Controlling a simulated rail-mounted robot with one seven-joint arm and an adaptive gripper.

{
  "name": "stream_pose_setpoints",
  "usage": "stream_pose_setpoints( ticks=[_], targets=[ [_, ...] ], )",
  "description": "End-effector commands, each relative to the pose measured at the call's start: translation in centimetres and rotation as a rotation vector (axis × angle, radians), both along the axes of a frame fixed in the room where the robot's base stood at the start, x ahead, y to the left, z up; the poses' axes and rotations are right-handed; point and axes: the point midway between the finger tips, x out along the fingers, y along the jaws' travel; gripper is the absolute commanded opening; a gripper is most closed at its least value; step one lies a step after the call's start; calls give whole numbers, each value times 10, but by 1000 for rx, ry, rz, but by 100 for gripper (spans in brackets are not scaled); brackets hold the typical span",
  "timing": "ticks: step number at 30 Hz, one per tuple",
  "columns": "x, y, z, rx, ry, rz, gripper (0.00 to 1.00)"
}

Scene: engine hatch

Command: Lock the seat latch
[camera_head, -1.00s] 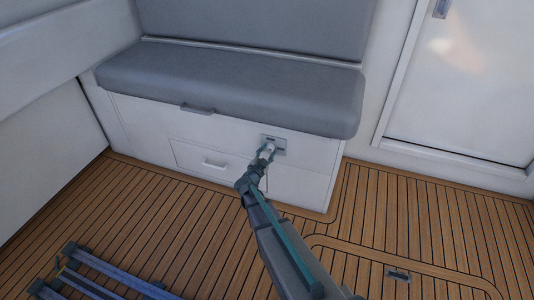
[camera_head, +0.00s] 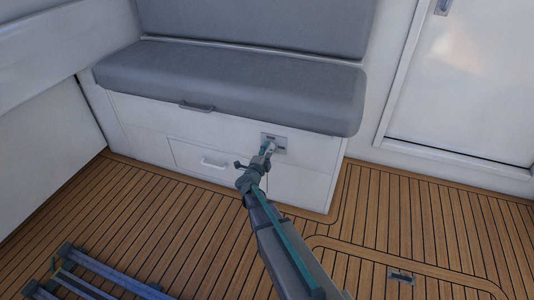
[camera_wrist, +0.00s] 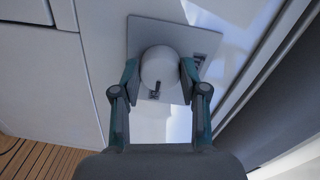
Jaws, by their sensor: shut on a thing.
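The seat latch is a grey square plate (camera_head: 280,140) on the white front of the bench, below the grey seat cushion (camera_head: 230,85). In the wrist view the plate (camera_wrist: 140,32) carries a pale round knob (camera_wrist: 159,66) with a small dark slot mark low on it. My gripper (camera_head: 268,149) is at the latch. In the wrist view its two fingers (camera_wrist: 159,77) are closed on the knob from either side. The fingers hide the knob's sides and the lower plate; I cannot tell the latch's lock state.
A drawer front with a white handle (camera_head: 213,163) is left of the latch. A dark handle (camera_head: 197,107) sits at the cushion's front edge. A white door (camera_head: 465,90) stands at right. The plank floor (camera_head: 150,220) has a recessed hatch pull (camera_head: 400,276).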

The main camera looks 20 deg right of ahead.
Motion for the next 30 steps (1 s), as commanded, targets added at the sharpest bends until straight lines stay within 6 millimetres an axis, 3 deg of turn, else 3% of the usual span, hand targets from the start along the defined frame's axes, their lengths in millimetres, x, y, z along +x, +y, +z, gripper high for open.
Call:
stream_pose_setpoints(
  ticks=[16,17,21,30],
  targets=[
    [-1,0,0,23,-21,0,9],
    [-1,0,0,23,-21,0,47],
    [-1,0,0,22,-20,0,69],
    [-1,1,0,20,-19,1,69]
  ],
)
